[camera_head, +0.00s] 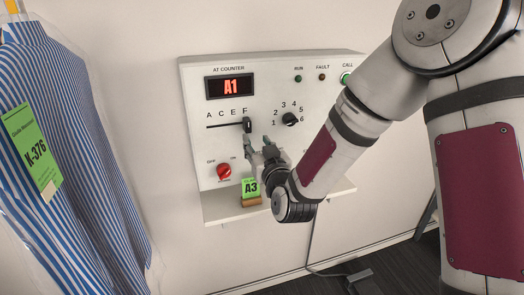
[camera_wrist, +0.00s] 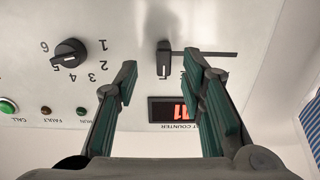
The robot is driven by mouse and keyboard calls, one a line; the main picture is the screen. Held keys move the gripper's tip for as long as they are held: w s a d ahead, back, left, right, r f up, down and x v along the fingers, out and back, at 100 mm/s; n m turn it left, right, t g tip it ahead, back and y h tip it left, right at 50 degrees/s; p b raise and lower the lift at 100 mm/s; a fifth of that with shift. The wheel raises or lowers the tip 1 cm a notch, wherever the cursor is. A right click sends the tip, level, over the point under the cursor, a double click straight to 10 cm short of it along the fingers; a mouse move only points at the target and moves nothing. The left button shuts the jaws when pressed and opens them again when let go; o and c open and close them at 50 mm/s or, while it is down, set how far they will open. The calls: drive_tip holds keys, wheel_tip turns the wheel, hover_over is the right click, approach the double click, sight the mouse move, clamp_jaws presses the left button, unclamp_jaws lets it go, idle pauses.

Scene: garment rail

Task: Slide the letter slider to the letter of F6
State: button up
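The letter slider's dark knob (camera_head: 248,125) is at the right end of its horizontal slot (camera_head: 222,126), beside the letter F. The slot's letters read A, C, E, F from left to right. My gripper (camera_head: 256,141) is just below the knob in the head view. In the upside-down wrist view, the knob (camera_wrist: 163,58) stands between the two spread fingertips of my gripper (camera_wrist: 162,73), with gaps on both sides. The gripper is open and empty. The red display (camera_head: 231,87) reads A1.
A black rotary knob (camera_head: 290,119) numbered 1 to 6 is right of the slider. A red switch (camera_head: 223,171) is below. A green A3 tag (camera_head: 250,185) stands on the shelf (camera_head: 225,211). A striped shirt (camera_head: 75,150) with a K-376 tag hangs at left.

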drive_tip(key=shift+v, duration=2.15)
drive_tip(key=shift+r, duration=0.1)
drive_tip(key=s+d+r+g+h, duration=0.4)
drive_tip(key=s+d+r+g, duration=0.3)
drive_tip(key=s+d, duration=0.45)
drive_tip(key=s+d+m+g, duration=0.1)
drive_tip(key=s+d+g, duration=0.1)
drive_tip(key=s, duration=0.8)
drive_tip(key=s+d+r+m+g+h, duration=0.1)
drive_tip(key=s+d, duration=0.3)
drive_tip(key=s, duration=0.6)
drive_tip(key=shift+m+g, duration=0.6)
drive_tip(key=shift+g, duration=0.3)
drive_tip(key=shift+s, duration=0.1)
